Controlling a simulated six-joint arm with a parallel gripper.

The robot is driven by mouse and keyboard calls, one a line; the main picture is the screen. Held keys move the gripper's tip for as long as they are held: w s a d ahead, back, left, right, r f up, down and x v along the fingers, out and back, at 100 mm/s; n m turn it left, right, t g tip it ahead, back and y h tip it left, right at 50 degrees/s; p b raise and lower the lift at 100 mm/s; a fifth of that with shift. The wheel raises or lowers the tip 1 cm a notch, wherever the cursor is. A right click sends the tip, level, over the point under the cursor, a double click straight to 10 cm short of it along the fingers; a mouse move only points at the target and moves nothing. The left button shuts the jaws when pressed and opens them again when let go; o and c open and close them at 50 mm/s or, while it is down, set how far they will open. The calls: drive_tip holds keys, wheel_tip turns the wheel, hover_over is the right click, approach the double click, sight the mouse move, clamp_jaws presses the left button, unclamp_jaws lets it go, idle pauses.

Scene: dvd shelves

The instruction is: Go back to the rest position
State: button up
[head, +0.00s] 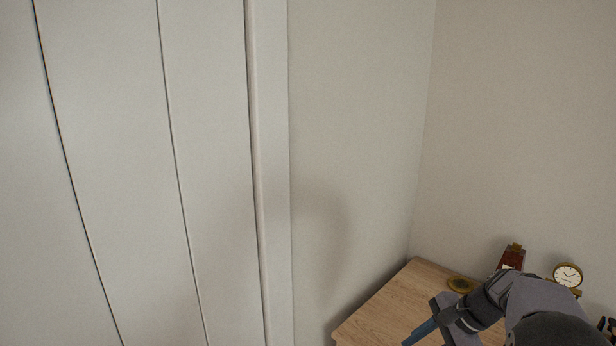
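My gripper (430,322) shows at the lower right of the head view, at the end of my dark grey arm. It is over the wooden tabletop (388,302). A blue piece sticks out from its front toward the lower left; I cannot tell whether this is a finger or a held thing. The fingers are too small and partly hidden, so their opening does not show.
A round clock (567,275), a dark red-brown object (511,258) and a small brass dish (461,284) stand at the back of the tabletop, close to my arm. Pale walls meet in a corner behind. White panels (120,150) fill the left side.

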drive_tip(key=s+a+f+n+g+h+p, duration=0.1)
drive_tip(key=s+a+n+g+h+p, duration=0.15)
drive_tip(key=s+a+n, duration=0.5)
drive_tip(key=s+a+f+n+g+h+p, duration=0.1)
drive_tip(key=s+a+f+n+h, duration=0.15)
drive_tip(key=s+n, duration=0.9)
drive_tip(key=s+f+m+b, duration=0.1)
drive_tip(key=f+b, duration=0.1)
drive_tip(key=s+f+m+b, duration=0.1)
drive_tip(key=s+m+b, duration=0.1)
drive_tip(key=shift+s+f+t+b, duration=0.15)
drive_tip(key=shift+f+t+b, duration=0.1)
drive_tip(key=shift+f+b, duration=0.1)
